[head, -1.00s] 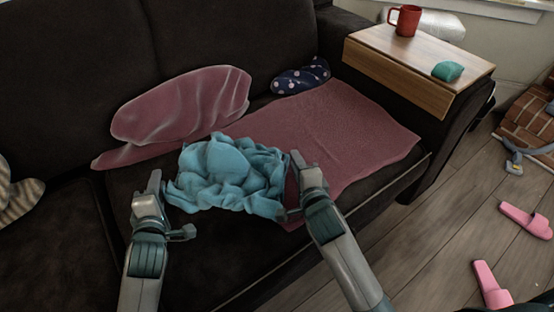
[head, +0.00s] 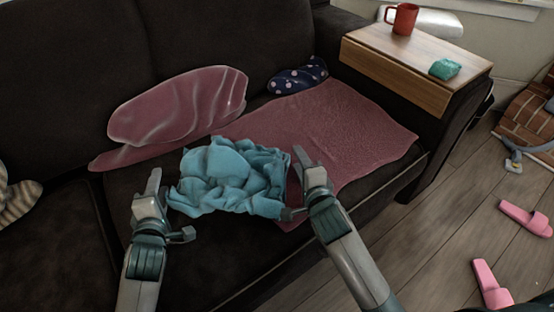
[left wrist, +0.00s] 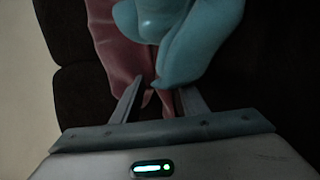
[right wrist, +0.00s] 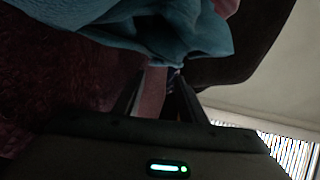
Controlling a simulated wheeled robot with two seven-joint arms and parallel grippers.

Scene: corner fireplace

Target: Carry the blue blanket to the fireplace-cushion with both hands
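The blue blanket (head: 235,178) lies crumpled on the dark sofa seat, partly over a pink cloth. My left gripper (head: 173,205) is at its left side with its fingers apart. My right gripper (head: 291,183) is at its right side with its fingers apart. In the left wrist view, the blanket (left wrist: 190,40) is just beyond the open fingers (left wrist: 158,95). In the right wrist view, the blanket (right wrist: 170,35) is likewise just beyond the spread fingers (right wrist: 157,85). I cannot make out a fireplace cushion; brickwork (head: 528,118) shows at the far right.
The pink cloth (head: 340,130) covers the sofa seat, beside a pink cushion (head: 180,105) and a dotted cushion (head: 298,76). The wooden armrest tray (head: 405,65) holds a red mug (head: 403,20) and a teal item (head: 445,69). Pink slippers (head: 525,218) lie on the floor.

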